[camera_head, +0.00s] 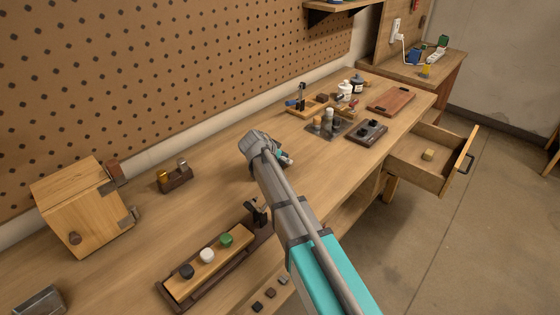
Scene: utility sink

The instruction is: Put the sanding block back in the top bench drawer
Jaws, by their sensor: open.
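The bench drawer (410,175) is pulled out at the right end of the workbench, with its dark handle on the front panel. A small tan block (428,154), which looks like the sanding block, lies on the drawer floor, apart from the front panel. My gripper (286,160) is over the middle of the bench, well left of the drawer and away from the block. It is small in view and partly hidden by my wrist. It is open, and I see nothing held in it.
A grey-black device (366,132), a reddish board (391,101) and several bottles and tools stand on the bench near the drawer. A wooden box (82,208) and a tray with knobs (210,262) are at the left and front. Floor right of the bench is clear.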

